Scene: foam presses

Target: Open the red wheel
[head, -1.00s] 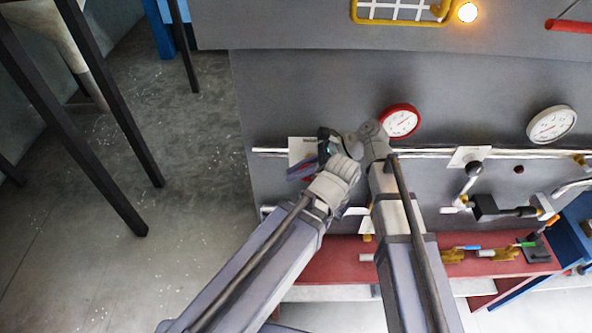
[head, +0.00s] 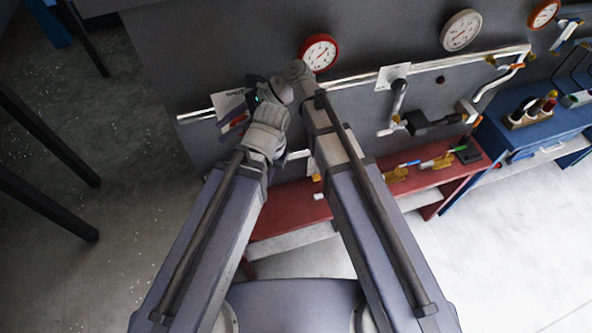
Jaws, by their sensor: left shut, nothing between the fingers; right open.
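The red wheel (head: 232,129) is mostly hidden; only a little red shows on the grey panel at the left, below a white label plate (head: 228,101). My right gripper (head: 238,119) reaches it from a bent wrist; its bluish fingers are open at the red part, and I cannot tell whether they touch it. My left gripper (head: 277,113) is just to the right, shut and empty, its fingers largely covered by the wrists. The two wrists are very close together.
A red-rimmed gauge (head: 319,51) and a white gauge (head: 461,30) sit above a silver pipe (head: 350,80). A black-handled lever (head: 398,97) is to the right. A red bench (head: 290,207) with tools runs below.

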